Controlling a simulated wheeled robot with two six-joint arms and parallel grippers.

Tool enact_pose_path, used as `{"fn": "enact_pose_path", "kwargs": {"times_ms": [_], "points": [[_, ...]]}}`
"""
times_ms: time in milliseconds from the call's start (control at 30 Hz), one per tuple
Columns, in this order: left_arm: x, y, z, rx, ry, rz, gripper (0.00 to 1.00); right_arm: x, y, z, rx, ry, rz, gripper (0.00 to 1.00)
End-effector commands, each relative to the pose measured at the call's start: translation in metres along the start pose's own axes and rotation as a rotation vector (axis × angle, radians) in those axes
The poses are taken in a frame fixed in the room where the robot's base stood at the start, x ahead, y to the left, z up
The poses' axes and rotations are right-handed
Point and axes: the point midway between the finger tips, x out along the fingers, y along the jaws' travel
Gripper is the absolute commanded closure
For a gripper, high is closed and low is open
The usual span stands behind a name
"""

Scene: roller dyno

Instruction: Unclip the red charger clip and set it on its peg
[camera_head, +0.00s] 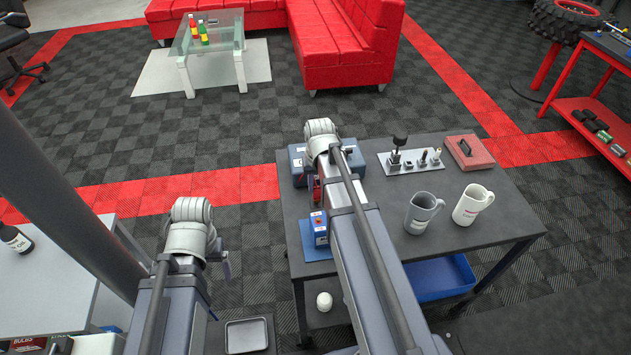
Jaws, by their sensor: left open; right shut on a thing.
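A small red piece, seemingly the red charger clip (316,190), shows at the left edge of my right arm, above the table. My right gripper (313,178) is mostly hidden behind its own arm and looks shut on this red piece. A blue box with a light label (320,229), perhaps a battery, stands just nearer on a blue mat (308,249). A dark blue case (297,158) is partly hidden behind the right wrist. I cannot make out the clip's peg for certain. My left gripper (225,264) is open, empty and off the table's left side.
A grey plate with upright pieces (411,161) and a red box (468,151) stand at the table's back. A grey mug (420,213) and white mug (471,205) stand to the right. The table's front right (505,222) is clear. A blue bin (440,278) is below.

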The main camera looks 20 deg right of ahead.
Motion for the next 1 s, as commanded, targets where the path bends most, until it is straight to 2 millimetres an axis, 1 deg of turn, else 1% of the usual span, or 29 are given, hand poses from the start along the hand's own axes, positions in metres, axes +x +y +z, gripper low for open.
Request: {"fn": "enact_pose_path", "kwargs": {"times_ms": [467,733,1000], "points": [[0.0005,0.0000,0.0000,0.000,0.000,0.000,0.15,0.0005,0.0000,0.0000,0.000,0.000,0.000,1.00],[0.0057,0.0006,-0.0003,0.000,0.000,0.000,0.15,0.0057,0.0001,0.0006,0.000,0.000,0.000,1.00],[0.0050,0.0005,-0.0003,0.000,0.000,0.000,0.15,0.0050,0.0001,0.0005,0.000,0.000,0.000,1.00]]}}
